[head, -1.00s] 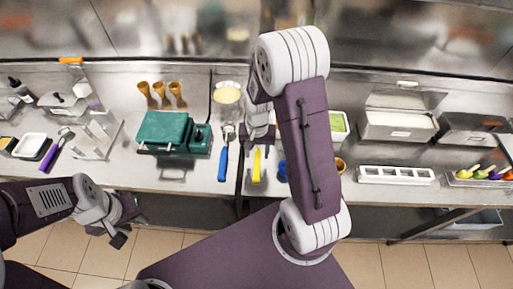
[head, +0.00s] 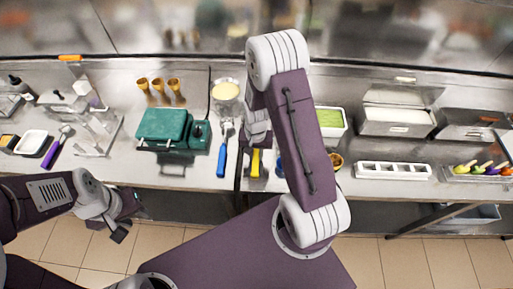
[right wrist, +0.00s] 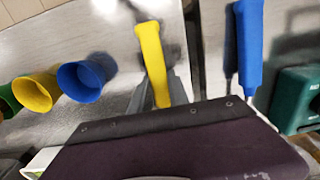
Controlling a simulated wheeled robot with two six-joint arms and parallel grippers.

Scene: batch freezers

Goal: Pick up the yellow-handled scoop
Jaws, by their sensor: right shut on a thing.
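The yellow-handled scoop (head: 255,164) lies at the counter's front, right of a blue-handled scoop (head: 221,160). In the right wrist view its yellow handle (right wrist: 152,55) runs down between the fingers; the scoop's head is hidden behind my gripper. My right gripper (right wrist: 165,92) is shut on the handle, low at the counter. In the head view my right arm covers much of this gripper. My left gripper (head: 130,216) hangs in front of the counter at the left, empty, its fingers apart.
A green waffle iron (head: 172,129) stands left of the blue-handled scoop. In the right wrist view, a blue cup (right wrist: 80,81) and a yellow cup (right wrist: 37,92) are left of the handle.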

